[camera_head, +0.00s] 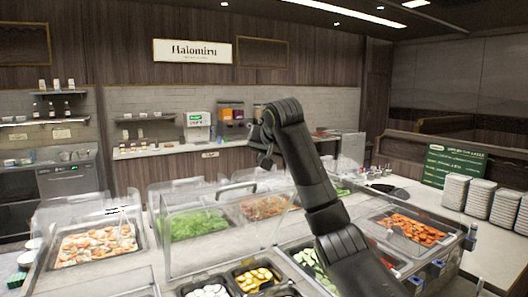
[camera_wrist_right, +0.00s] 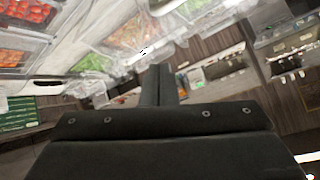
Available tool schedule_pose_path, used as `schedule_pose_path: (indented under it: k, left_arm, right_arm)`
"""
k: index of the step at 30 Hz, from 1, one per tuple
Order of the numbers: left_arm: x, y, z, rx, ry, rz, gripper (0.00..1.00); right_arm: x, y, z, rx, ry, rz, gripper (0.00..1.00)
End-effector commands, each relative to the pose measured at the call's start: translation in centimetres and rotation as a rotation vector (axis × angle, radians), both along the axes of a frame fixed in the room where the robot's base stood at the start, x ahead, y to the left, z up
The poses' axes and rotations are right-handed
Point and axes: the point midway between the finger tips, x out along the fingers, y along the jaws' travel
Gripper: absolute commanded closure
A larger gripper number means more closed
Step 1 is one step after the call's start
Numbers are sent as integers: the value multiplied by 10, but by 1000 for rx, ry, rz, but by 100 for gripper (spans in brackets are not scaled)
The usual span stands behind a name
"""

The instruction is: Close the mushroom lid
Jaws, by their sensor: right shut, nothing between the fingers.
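Clear lids stand over the food wells of the counter. One large clear lid (camera_head: 205,190) is tilted up in the middle, with a dark handle (camera_head: 237,187) at its top edge. Another clear lid (camera_head: 75,208) is raised at the left. I cannot tell for certain which lid is the mushroom one; a well of pale round slices (camera_head: 208,291) at the bottom edge may hold mushrooms. My right gripper (camera_head: 265,160) is raised above the back of the counter, apart from the lids. In the right wrist view its fingers (camera_wrist_right: 158,72) are shut and empty. My left gripper is not in view.
Wells hold shrimp-like pieces (camera_head: 95,246), green leaves (camera_head: 195,223), yellow slices (camera_head: 255,279) and orange pieces (camera_head: 412,230). Stacked white containers (camera_head: 482,195) and a green menu board (camera_head: 452,166) stand at the right. My right arm hides part of the middle wells.

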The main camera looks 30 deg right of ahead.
Motion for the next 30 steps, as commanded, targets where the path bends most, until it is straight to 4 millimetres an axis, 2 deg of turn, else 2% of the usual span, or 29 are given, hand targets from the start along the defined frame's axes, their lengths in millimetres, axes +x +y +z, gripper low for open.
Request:
schedule_pose_path:
  k: [1, 9, 18, 30]
  left_arm:
    - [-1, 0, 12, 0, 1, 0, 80]
    - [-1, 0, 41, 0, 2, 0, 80]
    - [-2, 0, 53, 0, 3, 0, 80]
    - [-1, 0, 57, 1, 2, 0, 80]
  right_arm:
    - [8, -2, -4, 1, 7, 0, 100]
    - [45, -12, -38, 0, 6, 0, 100]
    - [22, 4, -51, -3, 1, 1, 100]
    - [15, 10, -57, -1, 1, 0, 100]
